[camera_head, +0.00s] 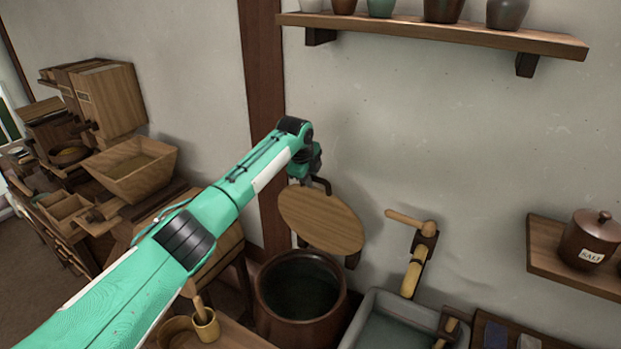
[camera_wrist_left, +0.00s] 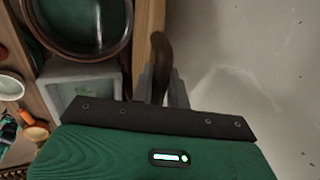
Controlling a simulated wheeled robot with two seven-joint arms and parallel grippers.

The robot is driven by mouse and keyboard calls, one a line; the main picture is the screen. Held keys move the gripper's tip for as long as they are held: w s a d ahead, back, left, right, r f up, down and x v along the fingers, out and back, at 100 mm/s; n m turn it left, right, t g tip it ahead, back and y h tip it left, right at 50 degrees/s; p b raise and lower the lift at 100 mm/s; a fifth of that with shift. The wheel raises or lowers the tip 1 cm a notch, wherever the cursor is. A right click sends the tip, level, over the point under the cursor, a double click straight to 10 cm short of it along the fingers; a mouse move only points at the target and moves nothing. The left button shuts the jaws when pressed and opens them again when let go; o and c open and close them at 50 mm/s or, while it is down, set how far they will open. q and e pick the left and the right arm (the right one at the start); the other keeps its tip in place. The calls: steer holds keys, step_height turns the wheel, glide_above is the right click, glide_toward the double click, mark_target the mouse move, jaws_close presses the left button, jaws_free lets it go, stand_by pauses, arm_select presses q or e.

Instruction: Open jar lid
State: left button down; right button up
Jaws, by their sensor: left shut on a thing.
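A large brown jar (camera_head: 300,334) stands on the floor against the wall, its round mouth open and its inside dark. It also shows at the upper left of the left wrist view (camera_wrist_left: 88,22). The round wooden lid (camera_head: 322,222) is off the jar, raised above and behind its mouth and tilted steeply. In the left wrist view the lid shows edge-on (camera_wrist_left: 148,28). My left gripper (camera_head: 312,181) is shut on the lid's dark curved handle (camera_wrist_left: 160,55), with a finger on each side of it. My right gripper is not in view.
A grey stone basin (camera_head: 352,322) stands right of the jar, below a wooden-handled pump or tap (camera_head: 414,262). A small wooden mortar (camera_head: 207,326) is left of the jar. A shelf (camera_head: 450,36) with pots is above; a salt jar (camera_head: 590,240) sits at right.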

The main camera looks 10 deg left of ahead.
arm_select(q)
steer(key=shift+f, duration=0.1)
steer(key=c, duration=1.4)
jaws_free()
steer(key=shift+c, duration=0.2)
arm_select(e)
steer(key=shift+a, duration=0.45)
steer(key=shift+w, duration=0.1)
arm_select(q)
steer(key=shift+s+a+r+b, duration=0.1)
steer(key=shift+s+r+b, duration=0.15)
steer(key=shift+r, duration=0.3)
steer(key=b+v, duration=0.4)
steer(key=v, duration=0.8)
steer(key=shift+r, duration=0.35)
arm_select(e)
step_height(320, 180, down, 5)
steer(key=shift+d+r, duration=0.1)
arm_select(q)
steer(key=shift+f, duration=0.1)
